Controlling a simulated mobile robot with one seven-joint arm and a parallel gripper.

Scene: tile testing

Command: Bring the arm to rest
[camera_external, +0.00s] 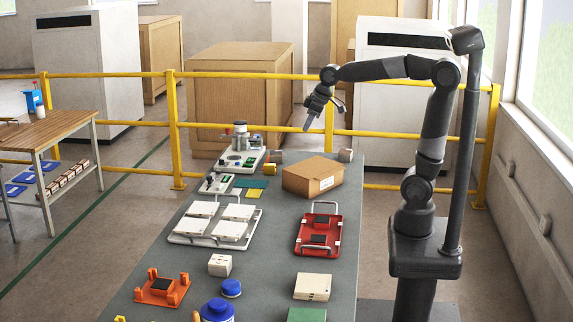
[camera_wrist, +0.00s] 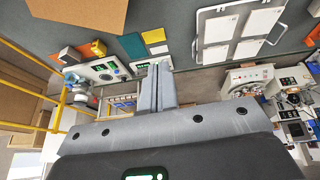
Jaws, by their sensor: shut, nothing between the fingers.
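My gripper (camera_external: 308,127) is in the air above the far end of the grey table (camera_external: 268,228). It points down and a little left in the external view, clear of everything on the table. In the wrist view its two fingers (camera_wrist: 158,86) are together with nothing between them. My arm is bent at the elbow and reaches left from its base beside the table's right edge.
A cardboard box (camera_external: 312,177), a red tray (camera_external: 317,235), a white tray of tiles (camera_external: 216,222) and an orange fixture (camera_external: 162,288) sit on the table. A yellow railing (camera_external: 250,75) runs behind. A wooden side table (camera_external: 50,130) stands left.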

